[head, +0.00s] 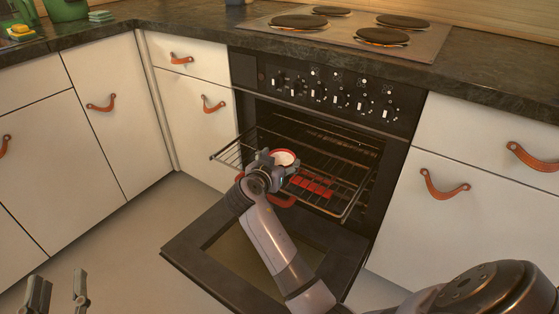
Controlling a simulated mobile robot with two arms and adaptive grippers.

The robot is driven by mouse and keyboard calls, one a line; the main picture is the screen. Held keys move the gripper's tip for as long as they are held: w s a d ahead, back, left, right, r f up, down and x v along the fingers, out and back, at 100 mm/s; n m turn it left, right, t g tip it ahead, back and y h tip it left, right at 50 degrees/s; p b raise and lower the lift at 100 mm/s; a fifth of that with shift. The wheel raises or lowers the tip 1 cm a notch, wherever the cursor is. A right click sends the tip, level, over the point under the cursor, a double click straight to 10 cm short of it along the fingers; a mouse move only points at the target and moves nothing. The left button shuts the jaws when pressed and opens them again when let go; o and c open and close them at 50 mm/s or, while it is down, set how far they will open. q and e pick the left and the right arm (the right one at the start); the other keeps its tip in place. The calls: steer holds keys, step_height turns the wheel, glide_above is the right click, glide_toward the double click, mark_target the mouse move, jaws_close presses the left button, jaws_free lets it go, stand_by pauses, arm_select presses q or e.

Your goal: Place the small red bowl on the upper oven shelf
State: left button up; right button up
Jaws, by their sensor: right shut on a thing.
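The small red bowl (285,158), with a pale inside, is at the front of the oven. My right gripper (273,157) is shut on it, over the pulled-out upper oven shelf (232,150). Whether the bowl touches the wires cannot be told, as the gripper hides part of it. The oven (380,165) is open, with its door (215,250) folded down. My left gripper (57,292) is open and empty at the lower left, far from the oven.
Several red pieces (313,187) show below the upper shelf inside the oven. White cabinets (110,115) with leather pulls flank the oven. A hob (350,35) is set in the dark worktop above. The floor (120,235) at left is clear.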

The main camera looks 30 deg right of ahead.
arm_select(q)
steer(key=shift+r, duration=0.2)
arm_select(e)
steer(key=o, duration=1.3)
arm_select(q)
steer(key=shift+r, duration=0.1)
